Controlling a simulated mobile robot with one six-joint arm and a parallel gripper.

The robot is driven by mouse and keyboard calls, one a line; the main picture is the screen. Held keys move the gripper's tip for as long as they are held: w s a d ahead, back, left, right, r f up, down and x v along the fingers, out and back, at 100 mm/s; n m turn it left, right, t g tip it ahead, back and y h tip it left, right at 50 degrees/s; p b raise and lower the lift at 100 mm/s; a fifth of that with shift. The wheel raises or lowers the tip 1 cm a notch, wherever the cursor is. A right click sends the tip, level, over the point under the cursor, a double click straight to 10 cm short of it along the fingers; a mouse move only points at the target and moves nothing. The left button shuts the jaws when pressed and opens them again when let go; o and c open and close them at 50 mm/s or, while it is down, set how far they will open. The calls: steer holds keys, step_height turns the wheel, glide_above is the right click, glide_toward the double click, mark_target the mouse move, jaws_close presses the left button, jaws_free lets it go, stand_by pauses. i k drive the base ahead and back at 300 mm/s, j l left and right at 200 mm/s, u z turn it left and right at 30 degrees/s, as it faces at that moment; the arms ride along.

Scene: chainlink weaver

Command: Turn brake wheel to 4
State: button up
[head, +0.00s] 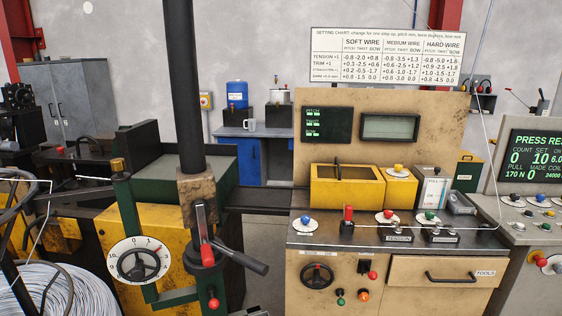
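Neither wheel has a legible name, so I cannot tell which is the brake wheel. My gripper is not in view.
A wire coil (62,292) lies at lower left. The console carries knobs, levers and a yellow box (346,187). Floor shows between dial machine and console.

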mark_target(138, 274)
steer(key=j+u, duration=0.1)
steer(key=u, duration=0.35)
steer(key=i+u, duration=0.1)
steer(key=u, duration=0.75)
steer(key=i+j, duration=0.15)
steer(key=j, duration=0.25)
steer(key=i+j+u, duration=0.1)
steer(key=j, duration=0.35)
steer(key=i+j, duration=0.2)
steer(key=j, duration=0.2)
steer(key=i+j, duration=0.15)
steer(key=j, duration=0.25)
steer(key=u, duration=0.05)
